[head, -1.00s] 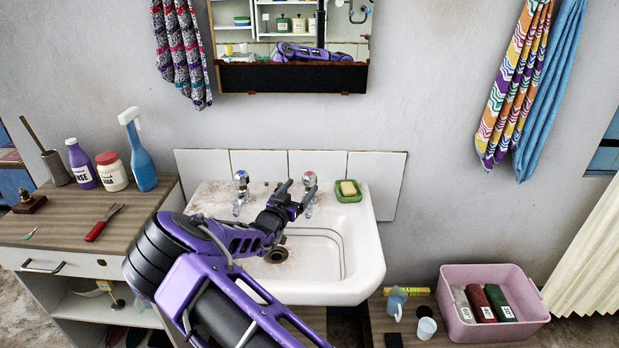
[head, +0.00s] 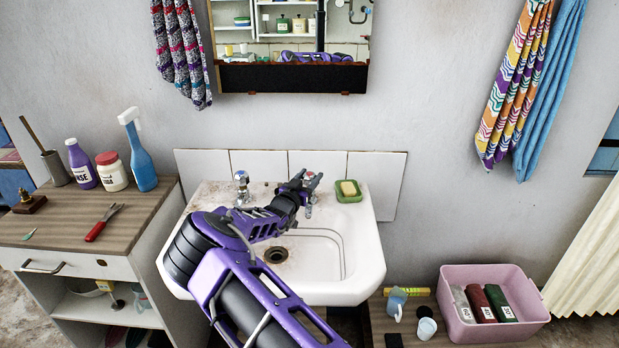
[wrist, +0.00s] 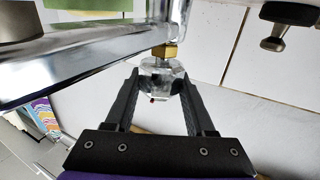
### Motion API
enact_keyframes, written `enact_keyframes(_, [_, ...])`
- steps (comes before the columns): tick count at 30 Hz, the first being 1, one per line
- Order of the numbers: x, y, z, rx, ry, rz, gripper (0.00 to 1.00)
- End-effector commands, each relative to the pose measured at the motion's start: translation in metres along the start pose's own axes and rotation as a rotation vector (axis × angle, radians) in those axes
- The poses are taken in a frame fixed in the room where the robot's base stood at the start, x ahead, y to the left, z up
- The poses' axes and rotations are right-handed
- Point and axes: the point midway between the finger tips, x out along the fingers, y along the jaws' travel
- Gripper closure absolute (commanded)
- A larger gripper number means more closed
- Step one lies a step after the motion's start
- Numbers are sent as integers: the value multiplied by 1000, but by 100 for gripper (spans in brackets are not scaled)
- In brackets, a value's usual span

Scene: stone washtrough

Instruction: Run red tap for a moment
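The red tap is the right one of two chrome taps at the back of the white basin. Its faceted clear knob (wrist: 160,78) shows in the wrist view with a small red mark, and a brass collar joins it to the chrome body. My gripper (head: 312,181) is at this tap in the head view and hides part of it. In the wrist view the two dark fingers of my gripper (wrist: 158,88) stand on either side of the knob, with little or no gap showing. I cannot tell whether they press on it. No running water shows.
The other tap (head: 241,184) stands to the left on the basin (head: 363,268). A green soap dish (head: 350,197) with yellow soap sits right of the red tap. Bottles and red-handled pliers (head: 102,223) are on the left cabinet. A pink tub (head: 460,322) stands at lower right.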

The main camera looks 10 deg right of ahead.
Motion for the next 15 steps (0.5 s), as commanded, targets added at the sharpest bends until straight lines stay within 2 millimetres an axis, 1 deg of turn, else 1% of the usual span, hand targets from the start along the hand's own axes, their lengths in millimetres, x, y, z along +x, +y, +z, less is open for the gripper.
enact_keyframes(1, [0, 0, 0, 0, 0, 0, 62])
enact_keyframes(7, [0, 0, 0, 0, 0, 0, 98])
enact_keyframes(8, [0, 0, 0, 0, 0, 0, 100])
enact_keyframes(15, [0, 1, 0, -1, 0, -14, 100])
